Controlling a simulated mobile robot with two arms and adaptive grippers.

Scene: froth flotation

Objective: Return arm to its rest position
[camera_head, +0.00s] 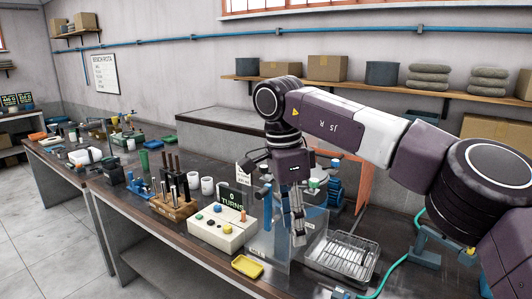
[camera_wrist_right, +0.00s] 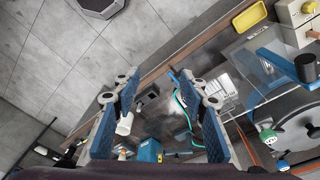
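My right arm reaches across the right side of the head view, with its gripper (camera_head: 297,228) pointing down over the bench. It hangs beside a clear panel, to the right of the cream control box (camera_head: 217,228). In the right wrist view the two blue-padded fingers of the right gripper (camera_wrist_right: 163,90) stand apart. Nothing is held between them. A white cylinder (camera_wrist_right: 125,124) shows near one finger, below the gripper. My left gripper is in neither view.
A wire-rack tray (camera_head: 342,257), a yellow dish (camera_head: 247,266) and a teal hose (camera_head: 391,277) lie near the gripper. A wooden rack (camera_head: 174,208) and white cups (camera_head: 207,186) stand farther left. A wall shelf (camera_head: 400,90) runs behind the arm. The floor at left is clear.

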